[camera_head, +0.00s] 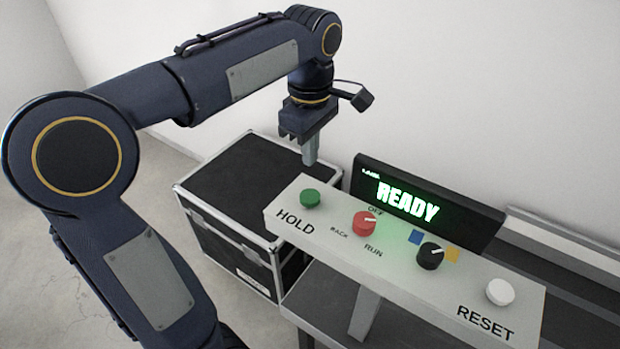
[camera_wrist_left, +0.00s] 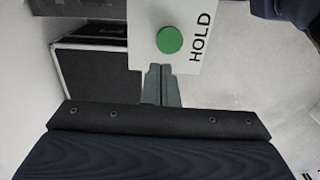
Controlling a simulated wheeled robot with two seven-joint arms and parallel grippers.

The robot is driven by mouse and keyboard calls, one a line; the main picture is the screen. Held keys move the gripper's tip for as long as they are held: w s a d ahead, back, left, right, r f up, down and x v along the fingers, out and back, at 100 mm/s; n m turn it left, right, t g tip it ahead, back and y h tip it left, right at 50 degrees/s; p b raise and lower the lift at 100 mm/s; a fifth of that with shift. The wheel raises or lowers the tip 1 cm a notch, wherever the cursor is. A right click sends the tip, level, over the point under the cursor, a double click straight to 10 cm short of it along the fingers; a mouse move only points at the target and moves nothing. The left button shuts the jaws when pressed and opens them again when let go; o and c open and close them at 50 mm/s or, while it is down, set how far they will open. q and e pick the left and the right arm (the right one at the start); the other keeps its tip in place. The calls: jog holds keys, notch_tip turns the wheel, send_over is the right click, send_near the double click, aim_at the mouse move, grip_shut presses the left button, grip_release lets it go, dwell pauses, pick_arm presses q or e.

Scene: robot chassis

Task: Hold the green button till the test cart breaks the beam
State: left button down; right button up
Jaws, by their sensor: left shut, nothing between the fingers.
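The green button (camera_head: 310,198) sits at the left end of a pale control panel (camera_head: 330,222), above the word HOLD. In the left wrist view the green button (camera_wrist_left: 169,40) lies just beyond my fingertips. My left gripper (camera_head: 311,160) is shut and empty, pointing down above and behind the button's end of the panel. Its closed fingers also show in the left wrist view (camera_wrist_left: 160,72); I cannot tell the exact gap to the panel. A display (camera_head: 430,204) behind the panel reads READY in green. No test cart or beam is recognisable. My right gripper is out of view.
The panel also carries a red knob (camera_head: 364,224), a black knob (camera_head: 430,256) and a white RESET button (camera_head: 500,292). A black case (camera_head: 235,185) with metal edges stands on the floor behind left. A grey rail (camera_head: 570,255) runs along the wall at right.

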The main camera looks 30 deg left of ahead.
aim_at(310, 190)
pick_arm(q)
notch_tip(310, 190, down, 7)
jog(key=shift+f, duration=0.1)
dwell(0.4)
